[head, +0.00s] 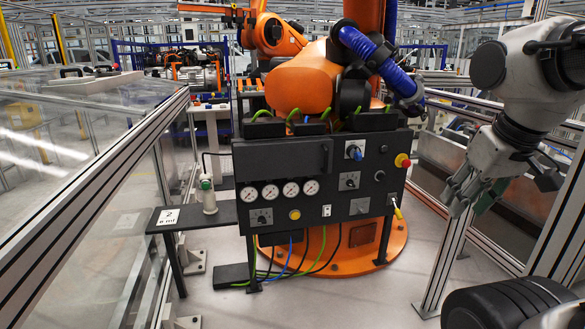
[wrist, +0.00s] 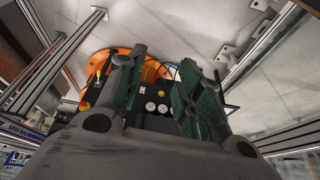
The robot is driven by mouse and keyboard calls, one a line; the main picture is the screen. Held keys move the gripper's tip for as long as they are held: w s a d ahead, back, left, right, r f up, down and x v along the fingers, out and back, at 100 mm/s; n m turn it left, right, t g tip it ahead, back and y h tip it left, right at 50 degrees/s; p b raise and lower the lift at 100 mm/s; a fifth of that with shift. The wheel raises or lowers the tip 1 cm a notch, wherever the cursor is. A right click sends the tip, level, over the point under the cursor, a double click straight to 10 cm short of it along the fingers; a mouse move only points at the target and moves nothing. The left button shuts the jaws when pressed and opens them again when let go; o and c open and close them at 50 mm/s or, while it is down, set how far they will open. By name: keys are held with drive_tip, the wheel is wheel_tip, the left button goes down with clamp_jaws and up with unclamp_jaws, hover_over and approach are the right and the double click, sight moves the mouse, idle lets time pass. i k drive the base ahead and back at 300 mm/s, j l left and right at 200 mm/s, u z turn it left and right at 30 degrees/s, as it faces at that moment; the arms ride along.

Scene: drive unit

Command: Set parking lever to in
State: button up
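The black control panel (head: 245,160) stands in front of the orange robot base. I cannot tell for sure which control is the parking lever. A small lever with a yellow and white handle (head: 397,209) sits at the panel's lower right, tilted. Black turn switches (head: 349,181) and a blue knob (head: 355,152) are on the panel's face. My gripper (head: 470,200) hangs to the right of the panel, apart from it, with its fingers pointing down. In the wrist view my gripper (wrist: 168,65) has its green-padded fingers spread with nothing between them, and the panel shows beyond.
A red and yellow stop button (head: 403,160) is at the panel's upper right. Several round gauges (head: 271,192) are at its left. A side shelf (head: 225,215) holds a pale green and white device (head: 208,195). Metal-framed fences stand on both sides.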

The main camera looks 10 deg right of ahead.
sight(399, 214)
drive_tip(key=i+z, duration=0.35)
drive_tip(key=i, duration=0.25)
drive_tip(key=i+z, duration=0.3)
drive_tip(key=i, duration=0.25)
drive_tip(key=i+j+z, duration=0.35)
drive_tip(key=i, duration=0.2)
